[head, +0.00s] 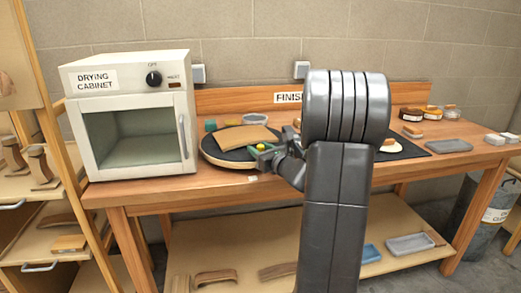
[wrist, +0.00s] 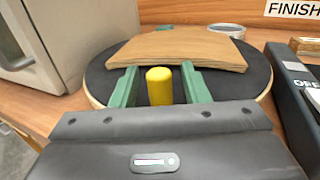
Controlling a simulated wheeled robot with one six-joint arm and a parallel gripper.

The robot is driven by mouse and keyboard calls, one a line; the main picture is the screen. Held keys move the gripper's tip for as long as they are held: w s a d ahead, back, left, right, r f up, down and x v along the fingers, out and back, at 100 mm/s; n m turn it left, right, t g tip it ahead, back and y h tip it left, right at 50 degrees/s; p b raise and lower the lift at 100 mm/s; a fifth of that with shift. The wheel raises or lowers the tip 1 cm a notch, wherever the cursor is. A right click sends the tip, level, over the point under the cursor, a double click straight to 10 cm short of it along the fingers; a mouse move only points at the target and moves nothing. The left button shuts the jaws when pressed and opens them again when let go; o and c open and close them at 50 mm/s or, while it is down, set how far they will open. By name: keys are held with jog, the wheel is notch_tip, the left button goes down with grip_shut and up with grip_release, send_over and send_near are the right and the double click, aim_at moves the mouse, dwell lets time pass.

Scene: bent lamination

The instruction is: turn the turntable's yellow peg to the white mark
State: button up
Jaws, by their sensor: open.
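The turntable (head: 214,154) is a black disc with a pale rim on the bench, also in the wrist view (wrist: 97,80). A curved wooden sheet (head: 243,137) lies on it, behind the peg in the wrist view (wrist: 180,50). The yellow peg (head: 261,147) stands upright near the disc's front; in the wrist view the peg (wrist: 160,88) is between the two green fingers. My gripper (wrist: 159,76) is open, one finger each side of the peg, with narrow gaps visible. A small white mark (head: 252,178) is on the bench in front of the turntable. It is hidden in the wrist view.
The drying cabinet (head: 135,112) stands close at the turntable's left. A dark mat (head: 415,151) with items lies to the right, beyond my arm. Jars (head: 411,114) and grey blocks (head: 495,139) stand farther right. A dark box edge (wrist: 292,90) is close on the right in the wrist view.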

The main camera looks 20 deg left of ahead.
aim_at(250, 158)
grip_shut()
jog(key=shift+s+a+f+b, duration=0.15)
jog(key=shift+s+a+b, duration=0.75)
jog(key=shift+a+b, duration=0.2)
jog(key=shift+s+a, duration=0.2)
jog(key=shift+a, duration=0.15)
grip_release()
jog(key=shift+a, duration=0.1)
